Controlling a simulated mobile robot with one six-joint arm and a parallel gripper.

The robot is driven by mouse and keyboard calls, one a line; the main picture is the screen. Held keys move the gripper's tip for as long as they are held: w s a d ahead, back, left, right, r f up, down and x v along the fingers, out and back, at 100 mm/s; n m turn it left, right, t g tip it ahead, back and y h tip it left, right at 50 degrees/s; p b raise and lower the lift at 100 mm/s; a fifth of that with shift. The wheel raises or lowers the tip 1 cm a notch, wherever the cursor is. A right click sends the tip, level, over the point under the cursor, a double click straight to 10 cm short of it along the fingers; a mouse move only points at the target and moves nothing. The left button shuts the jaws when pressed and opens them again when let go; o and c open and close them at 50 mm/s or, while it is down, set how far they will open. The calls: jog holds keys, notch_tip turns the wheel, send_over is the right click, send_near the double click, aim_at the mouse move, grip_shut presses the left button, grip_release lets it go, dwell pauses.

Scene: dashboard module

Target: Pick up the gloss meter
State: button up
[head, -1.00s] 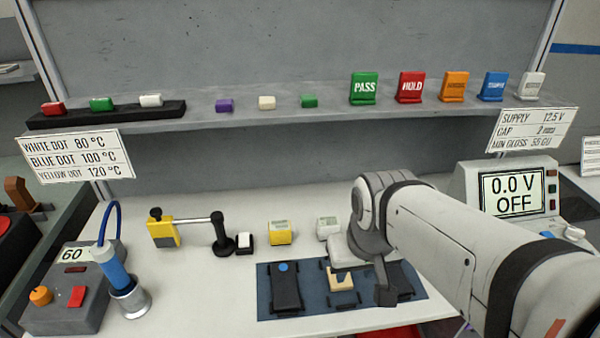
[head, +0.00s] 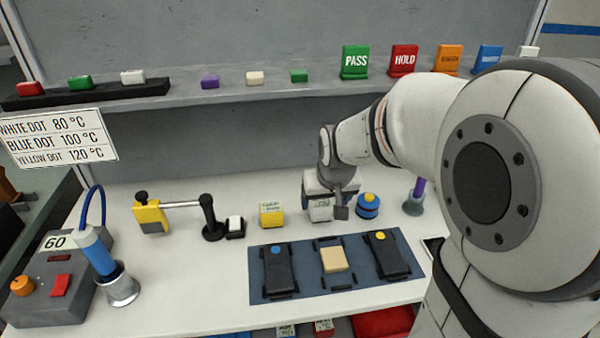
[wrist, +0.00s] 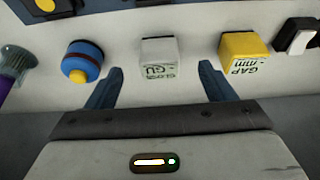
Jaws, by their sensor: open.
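The gloss meter is a small white box marked "Gloss GU". In the wrist view the gloss meter (wrist: 158,57) stands upright on the bench, just beyond and between my two fingertips. My gripper (wrist: 161,68) is open and empty, with one blue finger on each side of the box and visible gaps to both. In the head view the gloss meter (head: 320,212) is partly hidden by my gripper (head: 338,206), which hangs at it from above. Whether the fingertips are down at the box's height is hard to tell.
A yellow gap meter (head: 271,214) stands left of the gloss meter, and a blue round device (head: 368,206) with a yellow top stands close on its right. A dark blue mat (head: 308,284) with two black modules and a tan block lies in front. A shelf (head: 225,92) runs behind.

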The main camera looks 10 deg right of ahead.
aim_at(322, 204)
jog(key=shift+w+f, duration=0.5)
jog(key=x, duration=0.7)
jog(key=shift+w+d, duration=0.15)
jog(key=shift+w, duration=0.35)
jog(key=shift+c, duration=0.6)
jog(key=c, duration=1)
